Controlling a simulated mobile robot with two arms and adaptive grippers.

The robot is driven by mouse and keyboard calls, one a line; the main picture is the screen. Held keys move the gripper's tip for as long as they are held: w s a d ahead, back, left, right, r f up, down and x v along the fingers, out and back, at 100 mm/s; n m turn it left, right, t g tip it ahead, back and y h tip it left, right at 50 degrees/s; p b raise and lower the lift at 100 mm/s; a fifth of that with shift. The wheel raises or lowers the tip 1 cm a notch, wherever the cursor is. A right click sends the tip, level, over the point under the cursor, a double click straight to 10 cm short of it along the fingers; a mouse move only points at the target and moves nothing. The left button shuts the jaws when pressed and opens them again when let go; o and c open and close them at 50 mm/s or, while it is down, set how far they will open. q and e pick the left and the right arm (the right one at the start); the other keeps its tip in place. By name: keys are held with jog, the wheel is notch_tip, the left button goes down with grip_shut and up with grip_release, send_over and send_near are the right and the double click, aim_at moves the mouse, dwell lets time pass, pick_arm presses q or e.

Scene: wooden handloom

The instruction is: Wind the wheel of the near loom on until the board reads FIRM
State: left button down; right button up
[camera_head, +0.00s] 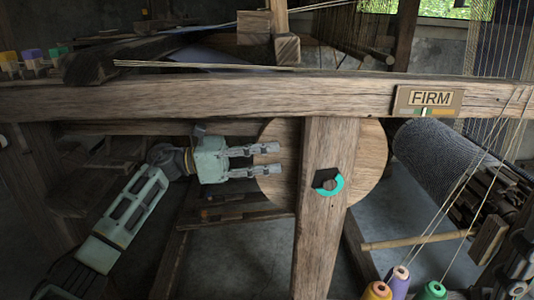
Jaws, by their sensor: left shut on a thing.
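The wheel (372,160) is a round pale wooden disc behind the upright post (325,230) of the near loom. My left gripper (277,160) comes in from the left and is shut on the wheel at its left side. The exact contact of the fingers is hard to see. The board (429,98) on the front beam reads FIRM, with a light marker on the green part of its coloured strip. A dark square with a teal ring (329,183) shows on the post. Grey parts at the lower right edge seem to be my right gripper (515,268); its fingers are unclear.
The long wooden beam (200,97) crosses above my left arm. A dark cloth roll (440,155) lies right of the wheel. Yellow, purple and green thread cones (398,282) stand at the bottom right, their threads rising. More coloured spools (32,58) sit at upper left.

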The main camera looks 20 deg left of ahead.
pick_arm(q)
jog(key=c, duration=1.4)
grip_release()
